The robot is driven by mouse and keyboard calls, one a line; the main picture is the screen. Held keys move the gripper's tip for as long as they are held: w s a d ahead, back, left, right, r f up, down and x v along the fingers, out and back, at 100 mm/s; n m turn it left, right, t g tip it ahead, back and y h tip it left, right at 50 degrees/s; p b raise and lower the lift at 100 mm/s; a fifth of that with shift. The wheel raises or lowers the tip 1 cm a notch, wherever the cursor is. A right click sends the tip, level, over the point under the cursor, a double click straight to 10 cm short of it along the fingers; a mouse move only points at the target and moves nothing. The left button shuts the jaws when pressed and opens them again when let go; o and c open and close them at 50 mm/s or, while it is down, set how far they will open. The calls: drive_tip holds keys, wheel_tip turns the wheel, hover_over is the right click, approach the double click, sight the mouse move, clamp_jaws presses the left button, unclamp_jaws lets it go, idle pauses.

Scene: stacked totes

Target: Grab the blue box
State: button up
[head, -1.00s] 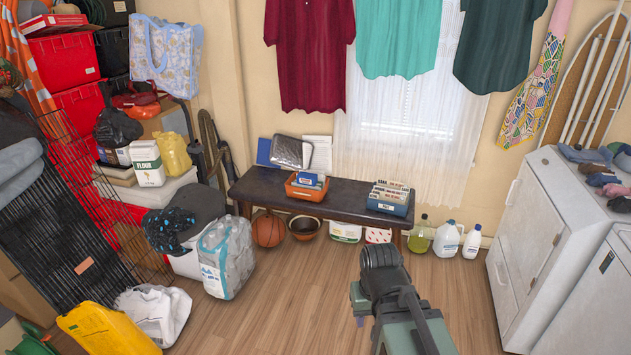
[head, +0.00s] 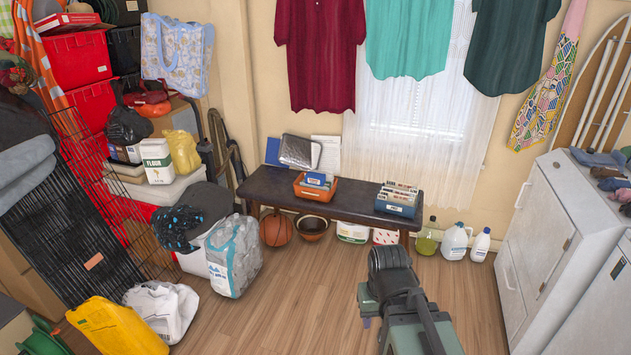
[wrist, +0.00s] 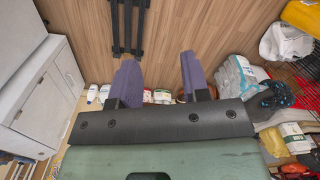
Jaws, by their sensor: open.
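A blue open-topped box (head: 396,210) filled with upright cards or files stands on the right end of the dark bench (head: 345,205) in the head view. A smaller blue box (head: 317,180) lies in an orange tray (head: 312,194) to its left on the same bench. My gripper (wrist: 160,72) shows in the wrist view with its two purple fingers wide apart and nothing between them. It points over the wood floor, apart from both blue boxes. My arm stands in front of the bench in the head view. I cannot make out either blue box in the wrist view.
A basketball (head: 276,230), a bowl (head: 312,228) and containers sit under the bench; several bottles (head: 455,240) stand right of it. White cabinets (head: 550,225) fill the right side. Bags, a yellow container (head: 115,328) and a black wire rack (head: 85,215) crowd the left. The middle floor is clear.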

drive_tip(key=shift+o, duration=0.3)
drive_tip(key=o, duration=0.9)
